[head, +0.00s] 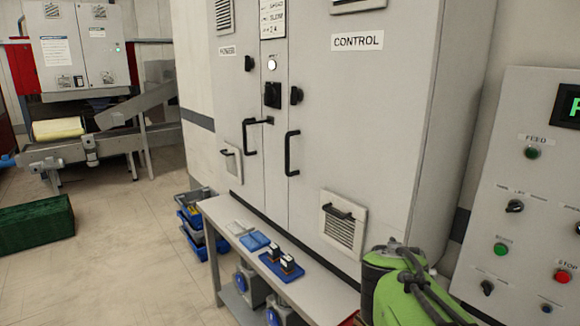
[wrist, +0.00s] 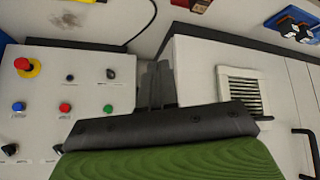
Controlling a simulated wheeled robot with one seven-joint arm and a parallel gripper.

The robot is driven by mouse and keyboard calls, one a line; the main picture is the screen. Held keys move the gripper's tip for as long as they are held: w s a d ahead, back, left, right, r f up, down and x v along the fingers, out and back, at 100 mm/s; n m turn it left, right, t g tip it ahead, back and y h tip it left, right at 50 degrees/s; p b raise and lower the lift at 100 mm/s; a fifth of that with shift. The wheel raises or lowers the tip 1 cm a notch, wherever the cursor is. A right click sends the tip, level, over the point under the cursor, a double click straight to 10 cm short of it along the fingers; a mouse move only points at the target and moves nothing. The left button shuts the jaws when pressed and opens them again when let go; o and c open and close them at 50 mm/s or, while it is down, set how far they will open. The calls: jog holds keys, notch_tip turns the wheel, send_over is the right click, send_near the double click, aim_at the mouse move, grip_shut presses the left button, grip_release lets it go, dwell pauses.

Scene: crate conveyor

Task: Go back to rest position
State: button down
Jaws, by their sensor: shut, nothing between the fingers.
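My gripper (wrist: 157,85) shows in the wrist view as two dark fingers standing close together above its dark palm bar. The fingers are shut with nothing between them. My green arm (head: 415,295) is folded in the lower right corner of the head view, in front of the grey cabinet. The fingers cannot be made out in the head view.
A grey control cabinet (head: 385,120) stands ahead, with a low bench (head: 222,219) bearing small blue trays before it. A button panel (head: 525,200) stands close at right. A conveyor (head: 60,150) and green crate (head: 35,222) are at left. The floor (head: 125,245) between is clear.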

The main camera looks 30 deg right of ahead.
jog(key=s+a+f+n+t+y, duration=0.1)
jog(key=s+a+n+y, duration=0.3)
jog(key=a, duration=0.7)
jog(key=s+a+n+t+y, duration=0.15)
jog(key=s+a+n, duration=0.35)
jog(key=a, duration=0.7)
notch_tip(320, 180, up, 16)
jog(key=n+p, duration=0.1)
jog(key=p, duration=1.5)
jog(key=shift+a+f+g+y, duration=0.25)
jog(key=shift+g+y, duration=0.1)
jog(key=shift+y, duration=0.1)
jog(key=shift+w, duration=0.1)
